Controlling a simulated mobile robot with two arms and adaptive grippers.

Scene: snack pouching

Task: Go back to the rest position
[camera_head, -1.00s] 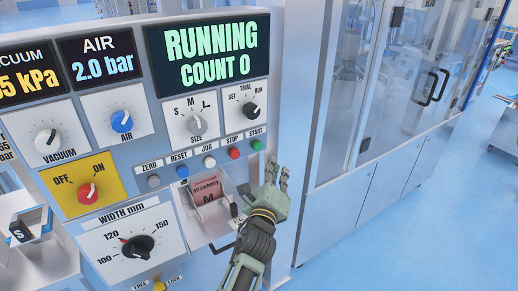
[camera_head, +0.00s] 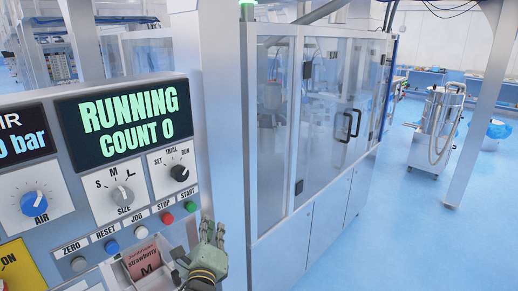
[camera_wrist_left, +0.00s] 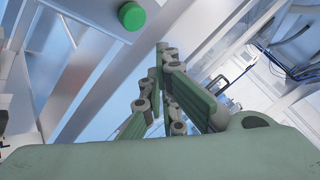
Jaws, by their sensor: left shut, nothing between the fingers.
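My left gripper (camera_head: 212,234) is at the lower middle of the head view, just below and to the right of the green START button (camera_head: 190,206). Its fingers are shut with nothing between them. In the left wrist view the fingers (camera_wrist_left: 162,52) come together near the middle, and the green button (camera_wrist_left: 131,16) shows above and to the left, apart from them. The control panel's display (camera_head: 122,120) reads RUNNING, COUNT 0. My right gripper is in neither view.
A strawberry pouch marked M (camera_head: 143,262) sits in a tray on the panel, left of my gripper. A glass-doored machine cabinet (camera_head: 310,130) stands to the right. A wheeled unit (camera_head: 437,130) is farther right. Blue floor (camera_head: 400,220) between them is clear.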

